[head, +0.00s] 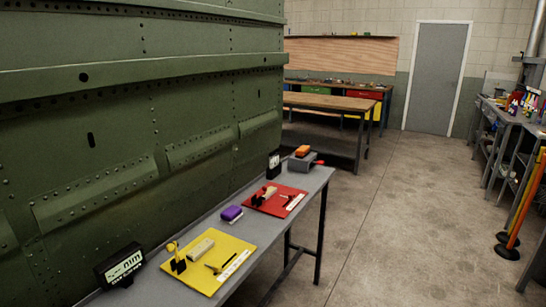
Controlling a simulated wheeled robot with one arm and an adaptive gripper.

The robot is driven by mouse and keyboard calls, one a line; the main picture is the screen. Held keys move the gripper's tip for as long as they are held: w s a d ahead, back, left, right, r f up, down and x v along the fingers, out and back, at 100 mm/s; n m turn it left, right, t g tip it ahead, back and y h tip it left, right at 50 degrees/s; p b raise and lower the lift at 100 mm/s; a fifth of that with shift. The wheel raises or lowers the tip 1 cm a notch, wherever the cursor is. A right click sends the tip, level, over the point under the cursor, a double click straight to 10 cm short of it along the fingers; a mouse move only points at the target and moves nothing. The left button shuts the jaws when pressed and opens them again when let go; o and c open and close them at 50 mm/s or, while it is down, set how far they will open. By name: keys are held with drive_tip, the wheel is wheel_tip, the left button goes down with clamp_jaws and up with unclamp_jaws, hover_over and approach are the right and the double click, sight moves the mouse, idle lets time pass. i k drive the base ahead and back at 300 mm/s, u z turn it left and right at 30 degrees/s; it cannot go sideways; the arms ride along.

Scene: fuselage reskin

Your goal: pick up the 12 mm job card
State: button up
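No card reads clearly as 12 mm. A black-framed card with a white face (121,265) stands tilted at the near left end of the grey bench; its lettering is too small and slanted to read surely. A second small black card or stand (273,164) is at the bench's far end, its text not legible. A white strip (234,266) lies on the yellow mat, and another white strip (294,202) lies on the red mat. My gripper is not in view.
The grey bench (204,227) runs along a green riveted fuselage panel (120,110). It bears a yellow mat (205,283), a red mat (264,208), a purple block (232,213) and a grey vise-like item (303,162). Open floor (400,220) lies right; orange posts (516,225) stand far right.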

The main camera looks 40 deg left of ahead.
sight(274, 156)
drive_tip(key=u, duration=0.4)
drive_tip(key=i, duration=1.75)
drive_tip(key=u, duration=1.45)
drive_tip(key=i, duration=0.95)
drive_tip(key=u, duration=1.35)
drive_tip(key=i, duration=0.4)
drive_tip(key=u, duration=0.3)
